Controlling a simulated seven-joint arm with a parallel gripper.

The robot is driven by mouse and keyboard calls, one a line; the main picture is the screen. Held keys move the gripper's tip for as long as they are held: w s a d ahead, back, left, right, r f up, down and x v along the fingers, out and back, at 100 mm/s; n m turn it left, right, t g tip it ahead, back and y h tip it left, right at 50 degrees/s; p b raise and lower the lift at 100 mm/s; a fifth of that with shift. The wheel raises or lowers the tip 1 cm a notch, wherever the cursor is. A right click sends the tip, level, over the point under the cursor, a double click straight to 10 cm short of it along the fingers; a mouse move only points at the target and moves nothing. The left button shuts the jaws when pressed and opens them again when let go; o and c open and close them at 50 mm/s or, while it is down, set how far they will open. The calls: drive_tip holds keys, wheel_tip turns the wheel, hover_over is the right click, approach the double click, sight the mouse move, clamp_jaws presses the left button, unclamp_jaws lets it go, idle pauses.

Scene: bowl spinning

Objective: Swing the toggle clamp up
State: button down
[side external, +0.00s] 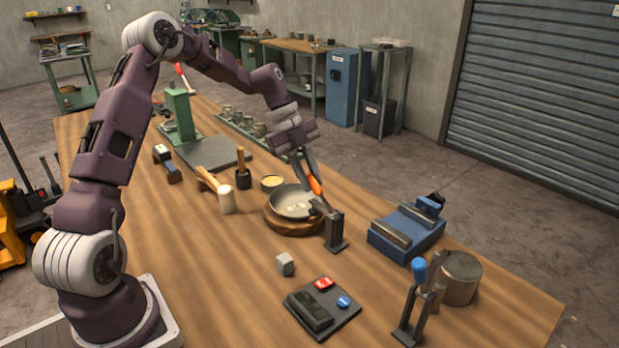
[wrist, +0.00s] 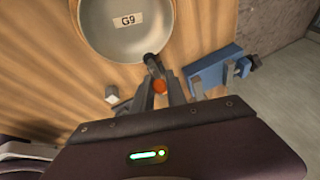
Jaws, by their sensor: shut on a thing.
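The toggle clamp (side external: 335,232) stands at the right edge of the metal bowl (side external: 292,203), which sits on a round wooden base (side external: 281,226). Its orange handle (side external: 315,186) points up, tilted to the left, and its dark arm reaches to the bowl's rim. My gripper (side external: 312,178) comes down from above and is shut on the orange handle. In the wrist view the handle's orange end (wrist: 159,87) shows between the fingers, and the dark clamp arm (wrist: 152,64) meets the rim of the bowl (wrist: 125,40), which has a label reading G9.
A blue vise (side external: 405,232) and a metal pot (side external: 460,277) stand to the right. Another lever device with a blue knob (side external: 418,270) is at the front right. A button panel (side external: 322,308) and a grey cube (side external: 285,264) lie in front. A mallet (side external: 226,198) lies left.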

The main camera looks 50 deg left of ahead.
drive_tip(key=shift+d+r, duration=0.1)
idle(0.7)
drive_tip(key=shift+d+r+y, duration=0.65)
drive_tip(key=shift+r+y, duration=0.1)
drive_tip(key=shift+y, duration=0.25)
drive_tip(key=d+r+y, duration=0.1)
drive_tip(key=d+y, duration=0.3)
drive_tip(key=y, duration=0.1)
drive_tip(key=d+r+y, duration=0.1)
drive_tip(key=d+y, duration=0.1)
drive_tip(key=shift+w+r+m, duration=0.1)
drive_tip(key=shift+r+m, duration=0.25)
drive_tip(key=shift+m, duration=0.05)
drive_tip(key=shift+d+f+y, duration=0.2)
drive_tip(key=shift+d+y, duration=0.75)
drive_tip(key=shift+y, duration=0.2)
drive_tip(key=shift+d+f+y, duration=0.15)
drive_tip(key=shift+d+y, duration=0.85)
drive_tip(key=shift+y, duration=0.1)
drive_tip(key=shift+d+f+y, duration=0.2)
drive_tip(key=shift+d+y, duration=0.75)
drive_tip(key=shift+y, duration=0.2)
drive_tip(key=c, duration=1.3)
unclamp_jaws()
drive_tip(key=shift+c, duration=0.2)
